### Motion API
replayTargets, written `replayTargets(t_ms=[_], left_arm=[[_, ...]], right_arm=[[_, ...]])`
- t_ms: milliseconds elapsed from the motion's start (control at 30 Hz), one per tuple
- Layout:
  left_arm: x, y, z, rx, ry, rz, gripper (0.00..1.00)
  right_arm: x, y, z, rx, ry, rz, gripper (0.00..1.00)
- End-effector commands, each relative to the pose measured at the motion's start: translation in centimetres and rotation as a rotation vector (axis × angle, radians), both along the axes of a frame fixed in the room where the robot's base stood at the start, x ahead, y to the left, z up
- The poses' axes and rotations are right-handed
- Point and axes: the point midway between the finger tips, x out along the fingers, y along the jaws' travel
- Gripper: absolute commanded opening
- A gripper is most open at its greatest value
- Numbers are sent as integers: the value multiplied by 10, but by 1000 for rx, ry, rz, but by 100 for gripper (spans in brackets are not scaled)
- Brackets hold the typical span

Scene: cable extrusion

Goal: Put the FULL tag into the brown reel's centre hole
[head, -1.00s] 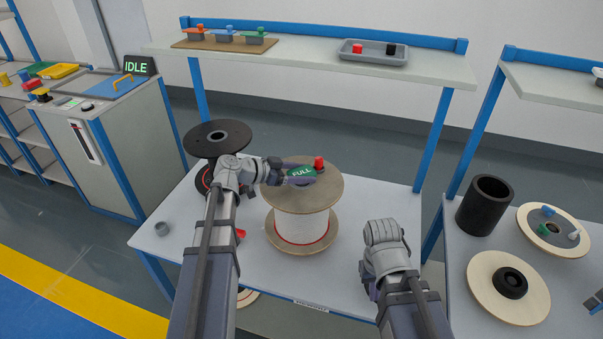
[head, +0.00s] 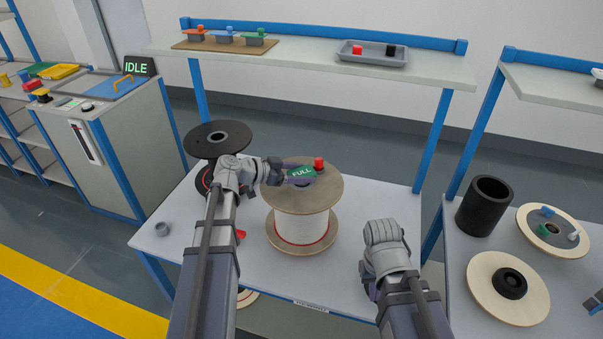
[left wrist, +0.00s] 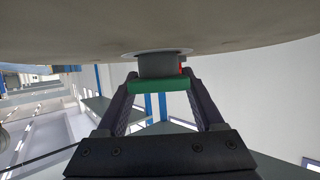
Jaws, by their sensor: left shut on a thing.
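The FULL tag (head: 301,171) is green with white lettering. My left gripper (head: 302,178) is shut on it, over the top of the brown reel (head: 326,190). In the left wrist view the green tag (left wrist: 158,87) sits between both fingers. Its grey body (left wrist: 156,66) meets a pale ring (left wrist: 155,52) on the reel's face. The centre hole is hidden by the tag and gripper, so I cannot tell how deep the body sits. My right gripper (head: 371,287) hangs apart from the reel, at its lower right; its fingertips are hidden.
A red-topped piece (head: 319,164) stands on the reel top close behind the tag. A black reel (head: 217,138) stands behind my left arm. Shelf tags (head: 225,36) and a grey tray (head: 374,58) are above.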

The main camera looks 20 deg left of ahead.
Motion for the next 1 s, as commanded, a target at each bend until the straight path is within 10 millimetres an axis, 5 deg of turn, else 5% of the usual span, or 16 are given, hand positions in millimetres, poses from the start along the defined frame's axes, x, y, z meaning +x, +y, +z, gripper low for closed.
replayTargets(t_ms=[767, 800, 900, 1000], left_arm=[[0, 0, -16, 0, 0, 0, 15], [0, 0, -15, 0, 0, 0, 71], [0, 0, -15, 0, 0, 0, 82], [0, 0, -15, 0, 0, 0, 82]], right_arm=[[0, 0, -16, 0, 0, 0, 0], [0, 0, -15, 0, 0, 0, 0], [0, 0, -15, 0, 0, 0, 0], [0, 0, -15, 0, 0, 0, 0]])
